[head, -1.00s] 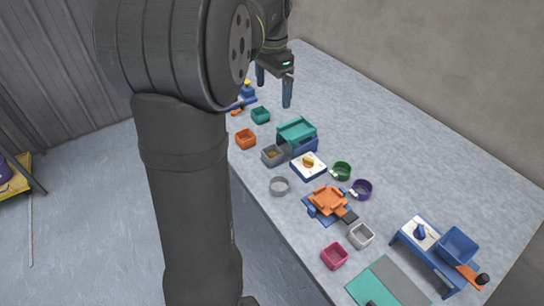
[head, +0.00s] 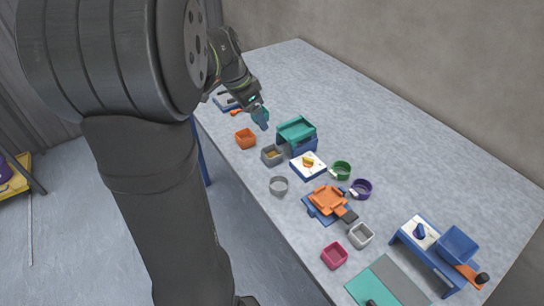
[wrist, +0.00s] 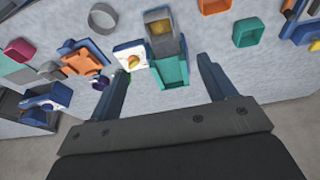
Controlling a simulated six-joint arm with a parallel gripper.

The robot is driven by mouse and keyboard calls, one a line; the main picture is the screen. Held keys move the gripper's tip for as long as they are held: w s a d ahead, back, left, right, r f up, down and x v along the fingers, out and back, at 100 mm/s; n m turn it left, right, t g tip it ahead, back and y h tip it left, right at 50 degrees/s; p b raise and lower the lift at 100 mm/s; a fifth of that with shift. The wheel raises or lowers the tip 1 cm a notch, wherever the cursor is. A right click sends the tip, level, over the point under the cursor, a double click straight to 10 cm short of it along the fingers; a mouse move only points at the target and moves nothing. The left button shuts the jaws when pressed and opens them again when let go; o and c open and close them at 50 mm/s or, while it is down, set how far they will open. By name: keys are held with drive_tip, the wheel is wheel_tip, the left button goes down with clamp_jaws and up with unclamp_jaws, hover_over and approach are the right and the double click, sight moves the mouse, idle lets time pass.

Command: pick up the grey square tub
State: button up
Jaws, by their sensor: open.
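A grey square tub (head: 272,155) with some yellow-brown stuff inside stands on the table, beside the blue stand. It also shows in the wrist view (wrist: 147,16) at the top middle, beyond my fingertips. A paler grey square tub (head: 360,235) stands further toward the front right. My gripper (head: 262,118) is above the table behind the grey tub, apart from it. In the wrist view my gripper (wrist: 162,65) is open, with nothing held between its blue fingers. One finger is hard to make out in the head view.
A teal tray (head: 296,129) on a blue stand is right beside the grey tub. An orange tub (head: 245,138), a grey ring (head: 279,186) and a white board (head: 308,166) are close around it. The table's right back is clear.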

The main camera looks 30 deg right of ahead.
drive_tip(key=a+f, duration=0.2)
approach(272, 152)
drive_tip(key=shift+s+a+f+h, duration=0.4)
drive_tip(key=shift+s+a+f, duration=0.3)
drive_tip(key=shift+s+f, duration=0.3)
drive_tip(key=d+f, duration=0.1)
drive_tip(key=s+d+f, duration=0.1)
drive_tip(key=f, duration=0.1)
drive_tip(key=shift+d+f, duration=0.15)
drive_tip(key=shift+d, duration=0.05)
drive_tip(key=shift+w+d+f, duration=0.1)
drive_tip(key=shift+d+f, duration=0.15)
drive_tip(key=shift+f, duration=0.35)
drive_tip(key=shift+c, duration=0.3)
drive_tip(key=c, duration=1.1)
drive_tip(key=shift+r, duration=0.1)
